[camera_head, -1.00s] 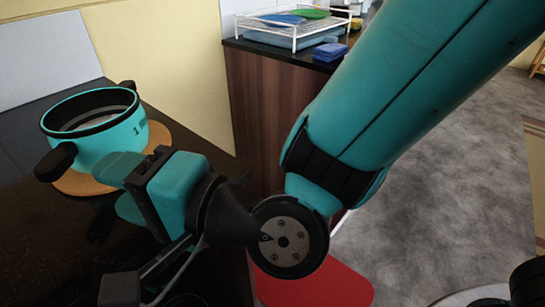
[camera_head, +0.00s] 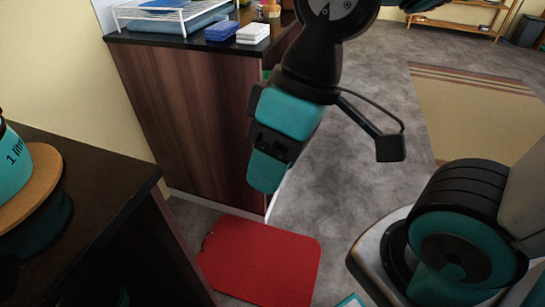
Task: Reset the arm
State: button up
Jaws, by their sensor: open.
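My gripper (camera_head: 267,176) hangs in the middle of the view, pointing down, with teal fingers below a black bar. It is open, and nothing shows between its fingers, which are seen from the side. It appears in front of the dark wood cabinet side, above the red mat in the picture, and apart from the pot. My arm is folded, and its upper part runs out of the top of the picture. The teal pot (camera_head: 14,168) marked with litres is cut off by the left edge. It stands on a round wooden board (camera_head: 44,186).
A black counter (camera_head: 110,185) fills the lower left. A dark wood cabinet (camera_head: 190,120) carries a white rack (camera_head: 165,12), blue sponges (camera_head: 222,31) and white ones (camera_head: 253,33). A red mat (camera_head: 262,262) lies on the floor. Grey floor is open at right, beside a tan rug (camera_head: 480,115).

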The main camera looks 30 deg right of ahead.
notch_tip(320, 180, up, 15)
jog(key=p, duration=1.4)
jog(key=shift+f+p, duration=0.15)
jog(key=shift+p, duration=0.2)
